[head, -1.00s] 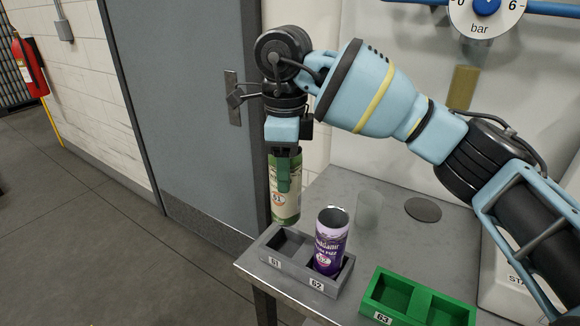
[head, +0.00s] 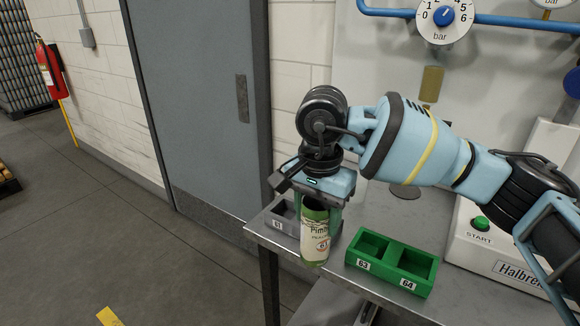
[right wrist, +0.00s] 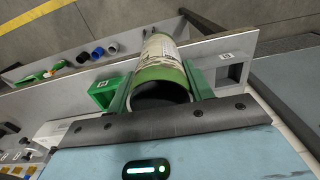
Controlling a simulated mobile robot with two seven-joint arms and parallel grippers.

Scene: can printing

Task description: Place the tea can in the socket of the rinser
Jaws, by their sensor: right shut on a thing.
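I cannot tell which thing is the rinser. My left gripper is not in view.
A green two-socket holder (head: 352,262) marked 63 and 64 stands empty, right of the held can. The steel table's edge (head: 275,250) runs beneath the arm. A grey door (head: 195,100) is behind.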

